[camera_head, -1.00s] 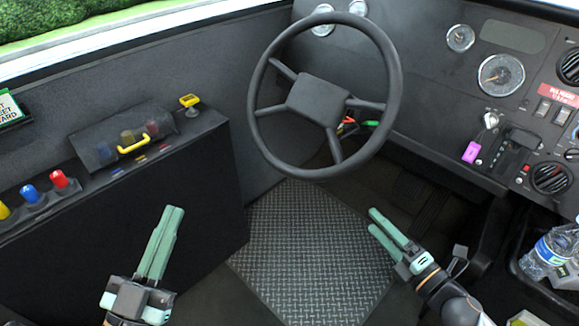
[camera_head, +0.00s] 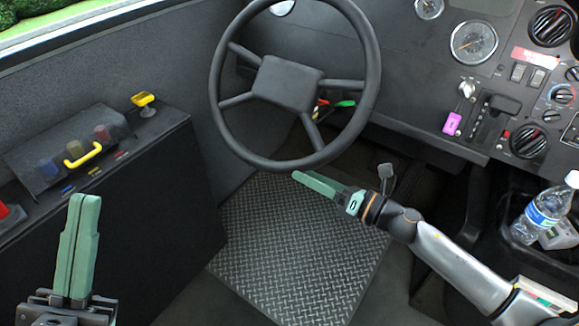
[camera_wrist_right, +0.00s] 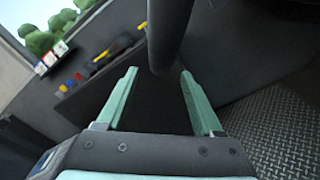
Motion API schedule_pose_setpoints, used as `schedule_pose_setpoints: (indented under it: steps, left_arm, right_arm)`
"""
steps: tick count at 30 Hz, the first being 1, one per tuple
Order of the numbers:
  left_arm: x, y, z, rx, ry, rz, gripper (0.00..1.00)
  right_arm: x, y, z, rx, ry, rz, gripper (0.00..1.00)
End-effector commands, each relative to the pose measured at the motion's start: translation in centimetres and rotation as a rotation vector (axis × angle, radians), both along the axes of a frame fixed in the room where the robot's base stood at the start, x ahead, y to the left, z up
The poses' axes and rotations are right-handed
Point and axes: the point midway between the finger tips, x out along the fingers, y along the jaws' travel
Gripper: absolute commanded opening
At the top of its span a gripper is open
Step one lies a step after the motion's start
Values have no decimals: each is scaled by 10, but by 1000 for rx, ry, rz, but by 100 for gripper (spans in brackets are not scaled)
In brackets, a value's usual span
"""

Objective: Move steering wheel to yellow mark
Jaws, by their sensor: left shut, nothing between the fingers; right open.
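The black steering wheel (camera_head: 290,84) with its spokes stands upper middle in the head view, its face tilted. My right gripper (camera_head: 305,179) is at the lower rim of the wheel, with its fingers pointing left. In the right wrist view the open fingers (camera_wrist_right: 159,70) have the dark rim (camera_wrist_right: 168,35) just beyond and between their tips; whether they touch it I cannot tell. My left gripper (camera_head: 83,199) is shut and empty at the lower left, away from the wheel. I cannot make out a yellow mark on or beside the wheel.
A side console on the left carries a yellow handle (camera_head: 83,154) and a yellow knob (camera_head: 143,99). The dashboard with gauges (camera_head: 474,41) is on the right. A water bottle (camera_head: 541,212) stands at the right. Treadplate floor (camera_head: 285,255) lies open below the wheel.

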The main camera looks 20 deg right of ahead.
Motion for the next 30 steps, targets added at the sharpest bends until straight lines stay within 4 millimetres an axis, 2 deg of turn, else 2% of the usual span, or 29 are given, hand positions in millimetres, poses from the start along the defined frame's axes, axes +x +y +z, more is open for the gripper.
schedule_pose_setpoints:
  steps: [3,10,16,24,30]
  left_arm:
    - [0,0,0,-1,0,-1,0]
    - [0,0,0,-1,0,-1,0]
    - [0,0,-1,-1,1,-1,0]
    - [0,0,-1,-1,1,-1,0]
    - [0,0,-1,-1,2,-1,0]
  right_arm:
    - [16,11,1,2,-3,0,68]
    - [36,28,1,3,0,0,68]
    - [44,34,0,1,0,-1,68]
    - [45,35,0,2,1,0,68]
    - [44,35,0,2,1,0,47]
